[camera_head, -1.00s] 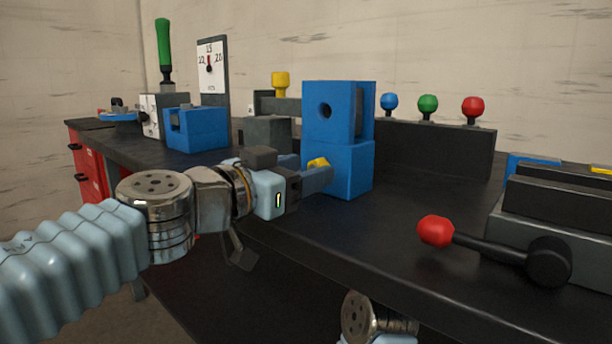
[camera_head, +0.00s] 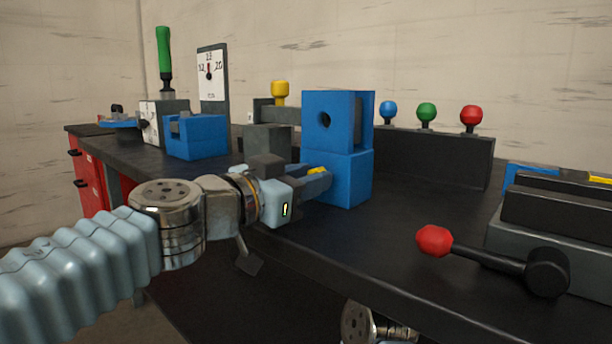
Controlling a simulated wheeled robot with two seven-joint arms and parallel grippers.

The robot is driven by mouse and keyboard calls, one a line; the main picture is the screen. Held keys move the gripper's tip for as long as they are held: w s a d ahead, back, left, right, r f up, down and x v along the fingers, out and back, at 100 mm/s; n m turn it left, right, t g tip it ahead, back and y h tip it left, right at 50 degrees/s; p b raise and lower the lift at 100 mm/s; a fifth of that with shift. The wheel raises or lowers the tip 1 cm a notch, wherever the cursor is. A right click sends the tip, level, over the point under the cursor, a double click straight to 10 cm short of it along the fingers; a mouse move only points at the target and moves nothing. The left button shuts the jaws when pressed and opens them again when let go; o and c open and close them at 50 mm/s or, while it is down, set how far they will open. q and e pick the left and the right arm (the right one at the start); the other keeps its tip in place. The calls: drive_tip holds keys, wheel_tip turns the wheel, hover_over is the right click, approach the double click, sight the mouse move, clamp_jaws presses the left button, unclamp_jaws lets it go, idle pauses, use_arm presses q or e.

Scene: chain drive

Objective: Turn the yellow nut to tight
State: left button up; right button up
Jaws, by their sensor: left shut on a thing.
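The yellow nut (camera_head: 317,170) shows as a small patch at the left side of the blue block (camera_head: 338,180), between the fingers of my left gripper (camera_head: 318,181). My left gripper reaches in from the left and is shut on the nut, close against the block. The fingers hide most of the nut, and I cannot see how far it is turned. The block stands upright on the black bench (camera_head: 400,235) and has a round hole in its upper part. My right gripper is not in view.
A red-knobbed lever (camera_head: 434,241) and a grey vise-like fixture (camera_head: 560,230) stand at right. Blue, green and red knobs (camera_head: 426,112) stand behind. A yellow knob (camera_head: 280,88), a dial gauge (camera_head: 211,72) and a blue bracket (camera_head: 197,137) are at back left.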

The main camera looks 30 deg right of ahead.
use_arm(q)
drive_tip(key=shift+r+m+p, duration=0.15)
drive_tip(key=shift+m+p, duration=0.5)
drive_tip(key=shift+m, duration=0.15)
drive_tip(key=shift+s+m+p, duration=0.1)
drive_tip(key=shift+m+p, duration=0.25)
drive_tip(key=shift+m, duration=0.65)
drive_tip(key=shift+f, duration=0.2)
drive_tip(key=o, duration=1.1)
drive_tip(key=shift+c, duration=0.2)
drive_tip(key=p+v, duration=0.2)
drive_tip(key=v, duration=1.2)
drive_tip(key=shift+d, duration=0.15)
